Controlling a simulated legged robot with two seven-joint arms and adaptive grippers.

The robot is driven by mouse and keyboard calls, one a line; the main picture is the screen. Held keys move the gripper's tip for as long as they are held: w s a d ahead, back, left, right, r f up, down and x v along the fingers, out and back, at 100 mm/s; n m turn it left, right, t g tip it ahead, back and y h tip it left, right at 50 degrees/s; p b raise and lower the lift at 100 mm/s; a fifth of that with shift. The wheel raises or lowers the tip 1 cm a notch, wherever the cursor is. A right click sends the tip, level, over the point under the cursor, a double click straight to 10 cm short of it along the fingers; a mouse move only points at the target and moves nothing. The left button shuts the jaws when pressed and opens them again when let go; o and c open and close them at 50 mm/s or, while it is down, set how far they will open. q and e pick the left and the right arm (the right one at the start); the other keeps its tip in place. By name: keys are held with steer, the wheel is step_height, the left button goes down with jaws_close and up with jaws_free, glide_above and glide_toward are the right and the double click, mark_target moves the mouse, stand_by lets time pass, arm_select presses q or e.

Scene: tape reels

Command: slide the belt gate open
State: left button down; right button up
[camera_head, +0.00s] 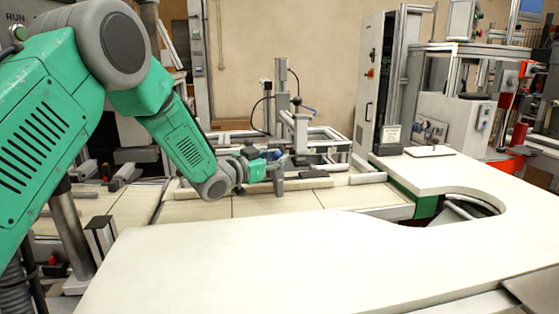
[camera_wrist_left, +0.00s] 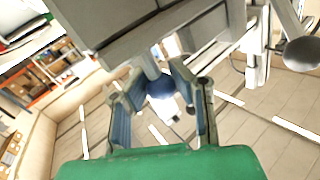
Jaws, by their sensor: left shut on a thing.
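The belt gate (camera_head: 308,183) appears as a long pale bar lying across the slatted conveyor belt, with a grey upright part (camera_head: 278,181) near its middle. My left gripper (camera_head: 276,157) reaches in from the left, above the bar. In the left wrist view, the fingers of my left gripper (camera_wrist_left: 156,76) are closed around a short grey round handle (camera_wrist_left: 151,66). The handle joins a large grey block (camera_wrist_left: 150,38), which seems to belong to the gate. The exact finger contact is small in the head view. My right gripper is not in view.
A white worktop (camera_head: 250,262) fills the front, with a round cutout (camera_head: 465,207) at the right. A metal frame with posts (camera_head: 301,130) stands just behind the belt. A grey cabinet (camera_head: 372,85) stands behind right. A flat white plate (camera_head: 430,151) lies on the worktop.

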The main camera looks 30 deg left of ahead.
arm_select(q)
steer(key=shift+d+r, duration=0.1)
steer(key=shift+r, duration=0.7)
steer(key=shift+a, duration=0.3)
steer(key=c, duration=1.3)
jaws_free()
steer(key=shift+d+r, duration=0.1)
steer(key=shift+d, duration=0.15)
steer(key=shift+s+f, duration=0.2)
steer(key=shift+s, duration=0.05)
steer(key=v, duration=1.1)
steer(key=shift+s+a, duration=0.2)
steer(key=shift+s, duration=0.05)
